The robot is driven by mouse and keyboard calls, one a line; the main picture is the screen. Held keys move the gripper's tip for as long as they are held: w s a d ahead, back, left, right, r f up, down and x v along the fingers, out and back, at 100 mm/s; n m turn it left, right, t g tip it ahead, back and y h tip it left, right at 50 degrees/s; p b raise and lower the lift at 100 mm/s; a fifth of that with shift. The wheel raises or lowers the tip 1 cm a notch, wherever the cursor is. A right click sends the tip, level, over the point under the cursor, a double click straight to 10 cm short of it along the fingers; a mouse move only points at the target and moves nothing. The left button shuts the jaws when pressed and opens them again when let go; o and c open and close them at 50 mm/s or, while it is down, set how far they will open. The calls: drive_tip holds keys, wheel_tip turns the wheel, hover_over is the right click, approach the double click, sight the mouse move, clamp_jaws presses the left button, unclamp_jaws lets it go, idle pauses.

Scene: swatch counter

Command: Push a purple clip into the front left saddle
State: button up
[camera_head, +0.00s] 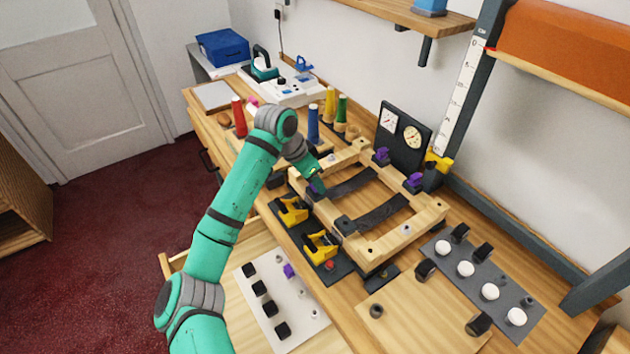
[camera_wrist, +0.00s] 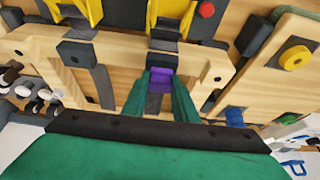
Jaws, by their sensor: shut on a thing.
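My gripper (camera_head: 314,186) is shut on a purple clip (camera_wrist: 161,78), which shows between the fingertips in the wrist view. The clip is at the front rail of the wooden frame (camera_head: 408,237), against or just above the dark front left saddle (camera_wrist: 163,45). I cannot tell whether it is seated. The front right saddle (camera_head: 345,223) is a dark block with no clip on it; it also shows in the wrist view (camera_wrist: 75,53). Two other purple clips (camera_head: 382,155) (camera_head: 415,180) sit at the back rail. Another purple clip (camera_head: 288,270) lies on the white tray (camera_head: 252,288).
Yellow toggle clamps (camera_head: 292,210) (camera_head: 321,246) stand close in front of the frame. Dark strips (camera_head: 382,213) span it. Coloured cones (camera_head: 313,125) stand behind left, a gauge panel (camera_head: 403,134) behind. A grey board with white knobs (camera_head: 465,268) lies to the right.

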drive_tip(key=o, duration=1.1)
drive_tip(key=shift+f, duration=0.2)
drive_tip(key=shift+s+d+f, duration=0.15)
drive_tip(key=shift+o, duration=0.5)
drive_tip(key=shift+r, duration=0.6)
drive_tip(key=shift+w+r, duration=0.2)
drive_tip(key=shift+r, duration=2.2)
drive_tip(key=shift+s+a+r, duration=0.1)
drive_tip(key=shift+a+r, duration=0.1)
drive_tip(key=shift+r, duration=0.05)
